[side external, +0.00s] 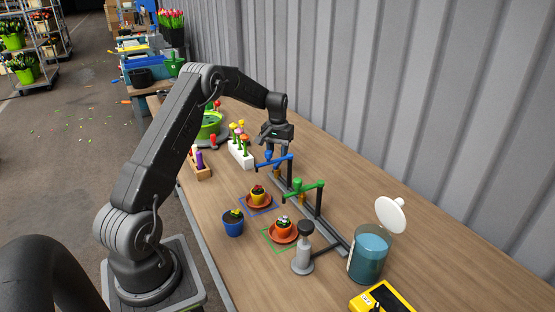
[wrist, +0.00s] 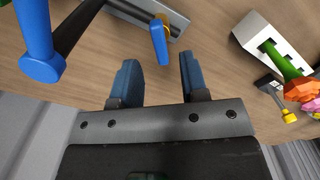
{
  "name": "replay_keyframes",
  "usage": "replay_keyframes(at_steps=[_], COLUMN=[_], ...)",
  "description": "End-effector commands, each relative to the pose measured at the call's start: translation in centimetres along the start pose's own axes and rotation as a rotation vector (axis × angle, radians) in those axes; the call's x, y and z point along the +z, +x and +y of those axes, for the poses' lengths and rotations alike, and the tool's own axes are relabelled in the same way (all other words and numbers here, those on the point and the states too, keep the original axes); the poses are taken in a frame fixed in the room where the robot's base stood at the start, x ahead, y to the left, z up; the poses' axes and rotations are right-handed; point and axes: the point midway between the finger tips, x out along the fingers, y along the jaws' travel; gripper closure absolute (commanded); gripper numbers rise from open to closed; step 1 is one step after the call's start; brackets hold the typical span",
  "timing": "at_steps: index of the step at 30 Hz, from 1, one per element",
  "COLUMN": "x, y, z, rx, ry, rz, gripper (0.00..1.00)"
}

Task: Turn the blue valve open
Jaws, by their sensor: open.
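The blue valve lever (wrist: 159,44) is a short, flat blue bar on a brass fitting at the dark grey rail (wrist: 150,12) in the wrist view. My gripper (wrist: 158,66) is open and empty, with its two blue fingers apart. The lever lies just ahead of the gap between the fingertips; I cannot tell whether it touches either one. A blue tap arm (wrist: 36,35) on a dark post stands to the left. In the side external view my gripper (side external: 272,158) is at the blue tap arm (side external: 283,160), where my fingers partly hide the lever.
A green tap (side external: 303,187) stands nearer the camera on the same rail. Two potted flowers on saucers (side external: 283,239) and a blue pot (side external: 233,223) stand to the left. A white flower block (side external: 240,153) is left of my gripper. A water jar (side external: 369,258) stands in front.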

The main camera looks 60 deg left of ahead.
Motion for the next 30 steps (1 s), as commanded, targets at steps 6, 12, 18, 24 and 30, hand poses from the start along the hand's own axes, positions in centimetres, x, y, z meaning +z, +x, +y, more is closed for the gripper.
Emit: replay_keyframes(at_steps=[6,12,18,24,30], x=[-0.1,-0.1,0.0,0.0,0.0], y=[-5.3,-8.6,-10.0,-10.1,-10.1], z=[0.0,0.0,0.0,0.0,0.0], rx=[0.000,0.000,0.000,0.000,0.000], ry=[0.000,0.000,0.000,0.000,0.030], rz=[0.006,0.004,0.002,0.001,0.001], gripper=[0.60,0.60,0.60,0.60,0.47])
